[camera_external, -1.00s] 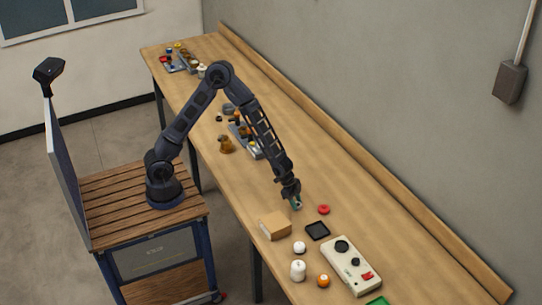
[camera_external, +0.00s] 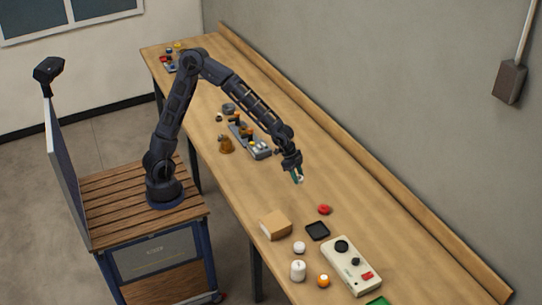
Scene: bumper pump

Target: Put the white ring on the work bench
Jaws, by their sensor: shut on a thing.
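My gripper (camera_external: 298,175) hangs over the middle of the work bench (camera_external: 215,165), pointing down. It is shut on a small white thing at its fingertips, which looks like the white ring (camera_external: 300,181). The ring is mostly hidden by the fingers and too small to show its shape. The fingertips appear a little above the bench top, but the exact gap is hard to tell. The bench is a long light-wood table along the wall.
A grey fixture (camera_external: 252,142) lies behind. Bare wood surrounds the gripper.

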